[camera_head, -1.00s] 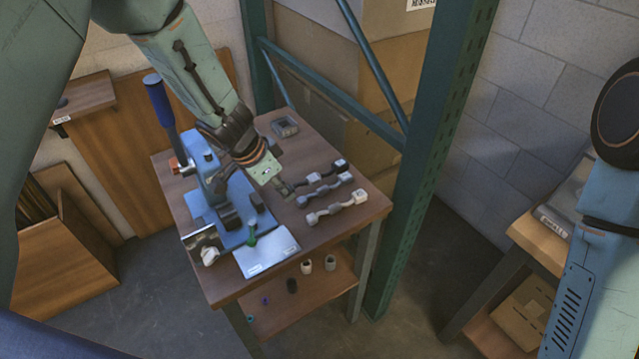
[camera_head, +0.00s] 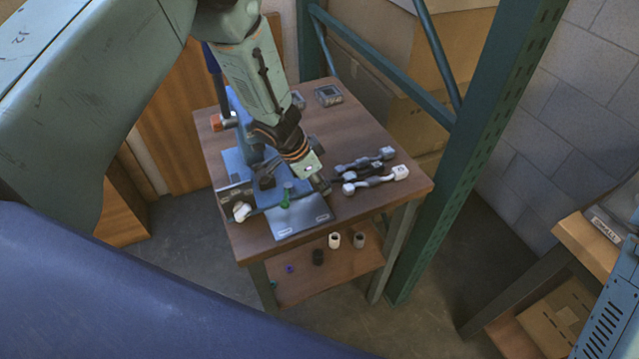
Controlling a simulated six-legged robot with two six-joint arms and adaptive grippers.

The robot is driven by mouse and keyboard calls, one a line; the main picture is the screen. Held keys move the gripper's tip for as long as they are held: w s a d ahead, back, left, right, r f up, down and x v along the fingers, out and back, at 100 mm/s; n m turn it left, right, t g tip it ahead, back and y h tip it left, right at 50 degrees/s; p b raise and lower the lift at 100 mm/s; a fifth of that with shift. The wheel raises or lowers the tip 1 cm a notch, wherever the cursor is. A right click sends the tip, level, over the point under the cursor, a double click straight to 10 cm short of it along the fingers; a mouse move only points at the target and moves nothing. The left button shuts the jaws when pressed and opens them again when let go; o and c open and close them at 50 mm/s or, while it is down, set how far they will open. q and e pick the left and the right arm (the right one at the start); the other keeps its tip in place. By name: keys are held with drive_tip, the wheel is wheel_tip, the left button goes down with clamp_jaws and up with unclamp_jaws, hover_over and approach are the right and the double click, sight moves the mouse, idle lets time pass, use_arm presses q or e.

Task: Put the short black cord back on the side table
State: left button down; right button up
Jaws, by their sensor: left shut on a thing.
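The brown wooden side table (camera_head: 360,112) stands in the middle of the head view, with a lower shelf. My left gripper (camera_head: 322,186) is low over its top, beside the cords. It is shut on what looks like the short black cord (camera_head: 366,173), whose dark length shows between two paler cords. The fingertips hide its near end, and I cannot tell whether it touches the tabletop. A grey cord (camera_head: 362,162) lies behind it and a whitish cord (camera_head: 375,182) in front. My right gripper is out of view.
A blue press (camera_head: 240,150) stands at the table's left, with a green-topped item (camera_head: 286,197) and a grey plate (camera_head: 300,216) near it. A small grey box (camera_head: 328,95) sits at the back. A green rack post (camera_head: 480,150) rises close behind the table's right edge.

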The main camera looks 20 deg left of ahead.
use_arm(q)
drive_tip(key=shift+w, duration=0.1)
drive_tip(key=shift+w+d, duration=0.1)
drive_tip(key=shift+f, duration=0.1)
drive_tip(key=c, duration=1.6)
unclamp_jaws()
drive_tip(key=o, duration=0.4)
drive_tip(key=p+v, duration=0.5)
drive_tip(key=v, duration=0.7)
